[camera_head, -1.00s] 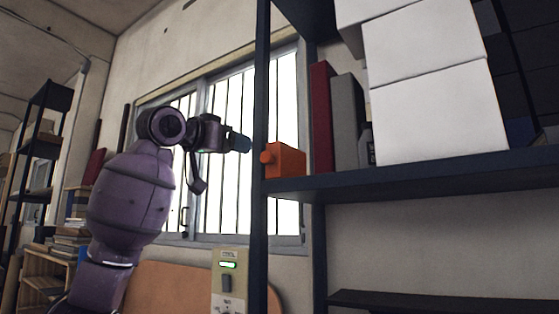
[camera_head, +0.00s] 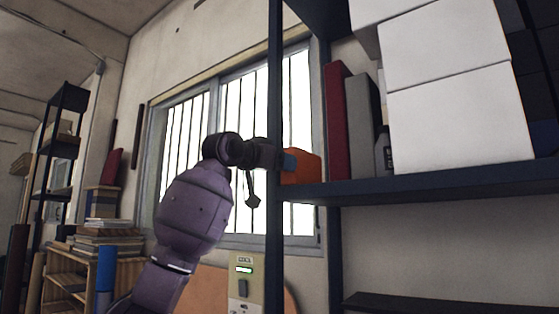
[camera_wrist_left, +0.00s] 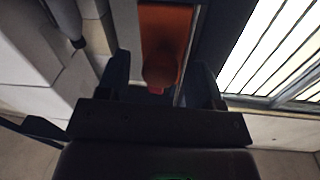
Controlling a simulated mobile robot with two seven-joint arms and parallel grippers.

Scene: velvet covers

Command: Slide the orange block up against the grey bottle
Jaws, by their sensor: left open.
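The orange block (camera_head: 305,166) sits on the dark shelf at its left end, beside the upright post. The wrist view shows it (camera_wrist_left: 166,28) with a round orange knob facing my left gripper. My left gripper (camera_head: 289,162) is open, its blue fingertip overlapping the block's left part in the head view. In the wrist view the fingers (camera_wrist_left: 162,76) stand either side of the knob; contact is not clear. The grey bottle (camera_head: 382,155) stands upright further right on the shelf, beside white boxes, apart from the block. My right gripper is not in view.
A dark red book (camera_head: 337,120) and a grey book (camera_head: 362,125) stand upright between block and bottle in the picture. White boxes (camera_head: 460,110) are stacked right of the bottle. The shelf post (camera_head: 275,75) rises close to my left gripper. A barred window (camera_head: 240,100) lies behind.

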